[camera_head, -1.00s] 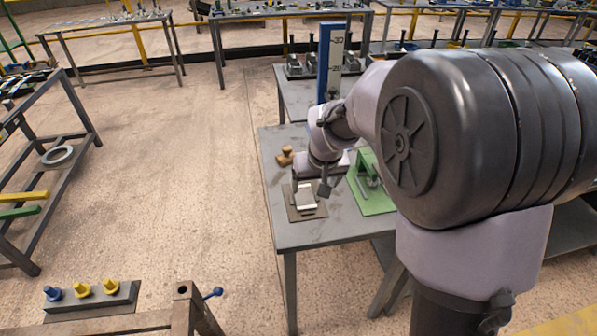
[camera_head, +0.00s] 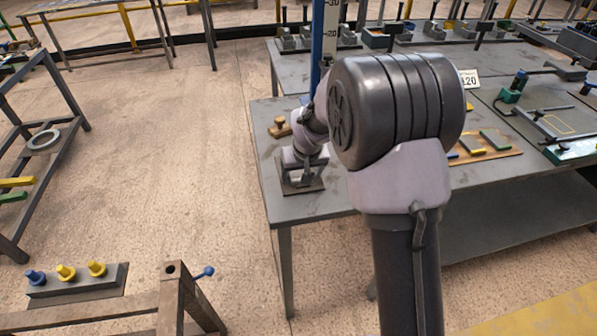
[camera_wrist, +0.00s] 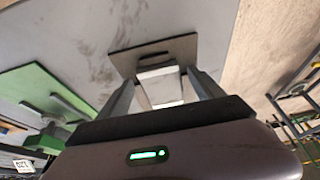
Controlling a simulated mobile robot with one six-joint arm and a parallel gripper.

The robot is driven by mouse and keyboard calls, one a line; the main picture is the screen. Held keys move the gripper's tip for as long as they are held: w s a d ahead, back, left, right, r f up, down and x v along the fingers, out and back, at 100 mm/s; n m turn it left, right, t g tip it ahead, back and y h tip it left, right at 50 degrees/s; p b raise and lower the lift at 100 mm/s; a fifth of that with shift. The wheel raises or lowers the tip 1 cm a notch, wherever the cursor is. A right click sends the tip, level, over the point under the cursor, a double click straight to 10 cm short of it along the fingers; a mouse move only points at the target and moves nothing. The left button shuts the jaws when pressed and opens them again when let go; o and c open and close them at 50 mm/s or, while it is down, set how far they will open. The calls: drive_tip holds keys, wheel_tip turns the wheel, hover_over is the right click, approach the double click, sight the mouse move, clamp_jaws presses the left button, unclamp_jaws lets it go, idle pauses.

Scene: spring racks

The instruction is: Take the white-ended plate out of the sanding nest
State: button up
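The sanding nest is a thin brown-grey base (camera_wrist: 185,48) with a dark slot, lying on the grey bench; it also shows in the head view (camera_head: 288,190). The plate (camera_wrist: 163,90), pale at its far end and silvery grey nearer me, reaches from the nest toward my palm in the wrist view. My gripper (camera_wrist: 162,75) is over the nest, one finger on each side of the plate. A narrow gap seems to show beside the plate, so the fingers look open. In the head view my gripper (camera_head: 304,174) hides most of the plate.
A small wooden block with a knob (camera_head: 280,127) stands behind the nest. A blue upright scale (camera_head: 325,40) rises behind my arm. A green fixture (camera_wrist: 40,95) lies at left in the wrist view. The bench's left edge is close to the nest.

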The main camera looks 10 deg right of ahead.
drive_tip(key=c, duration=1.4)
drive_tip(key=shift+r, duration=0.1)
